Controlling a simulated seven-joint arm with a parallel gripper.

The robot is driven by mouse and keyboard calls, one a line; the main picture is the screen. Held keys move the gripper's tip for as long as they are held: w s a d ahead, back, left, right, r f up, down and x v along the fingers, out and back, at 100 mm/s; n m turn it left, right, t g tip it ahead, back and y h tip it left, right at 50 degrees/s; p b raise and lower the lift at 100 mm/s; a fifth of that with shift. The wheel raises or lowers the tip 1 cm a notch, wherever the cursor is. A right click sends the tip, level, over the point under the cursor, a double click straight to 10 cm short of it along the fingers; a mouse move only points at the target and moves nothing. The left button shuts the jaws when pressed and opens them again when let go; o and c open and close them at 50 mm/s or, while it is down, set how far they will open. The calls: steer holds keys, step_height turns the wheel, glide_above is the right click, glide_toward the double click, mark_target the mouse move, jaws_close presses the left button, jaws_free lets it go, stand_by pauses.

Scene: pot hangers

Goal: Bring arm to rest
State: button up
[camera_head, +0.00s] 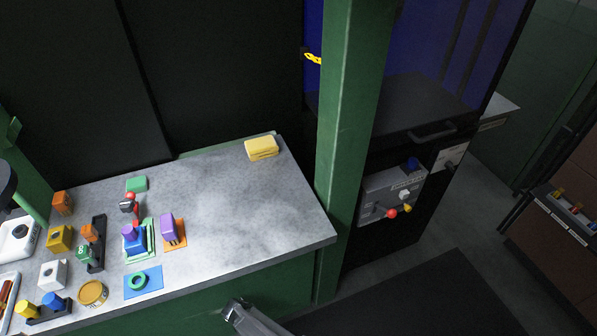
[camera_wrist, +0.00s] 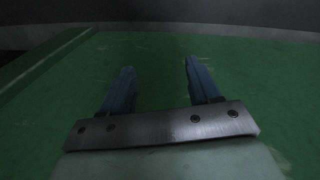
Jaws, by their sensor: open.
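My gripper (camera_wrist: 158,78) shows in the wrist view with its two blue fingers apart and nothing between them. It faces a scuffed green surface, with a dark grey band beyond it. In the head view, a grey part of my arm (camera_head: 250,318) shows at the bottom edge, just in front of the green front of the workbench. The fingers cannot be made out in that view.
The grey workbench top (camera_head: 240,200) holds several coloured blocks and parts at its left, and a yellow block (camera_head: 261,147) at the back right. Its right half is mostly clear. A green post (camera_head: 348,130) stands at its right, beside a dark cabinet with a control box (camera_head: 392,190).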

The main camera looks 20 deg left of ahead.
steer(key=w+d+r+m+g+h, duration=0.1)
steer(key=w+d+m, duration=0.15)
steer(key=d, duration=0.75)
steer(key=w+d+r+m+g, duration=0.1)
steer(key=w+d+r+g, duration=0.15)
steer(key=d, duration=0.75)
steer(key=w+d+r+m+g+h, duration=0.1)
steer(key=w+d+m, duration=0.15)
steer(key=d, duration=0.75)
steer(key=s+d+r+m+g+y, duration=0.1)
steer(key=s+d+r, duration=0.1)
steer(key=s+d, duration=0.2)
steer(key=s+d+r+m+g+y, duration=0.1)
steer(key=s+d+r+m+g, duration=0.1)
steer(key=d, duration=0.8)
steer(key=s+d+r+m+g+y, duration=0.1)
steer(key=s+d+r, duration=0.3)
steer(key=s+d, duration=0.1)
steer(key=shift+s+d+m+g, duration=0.35)
steer(key=shift+d+m, duration=0.05)
steer(key=shift+d, duration=0.5)
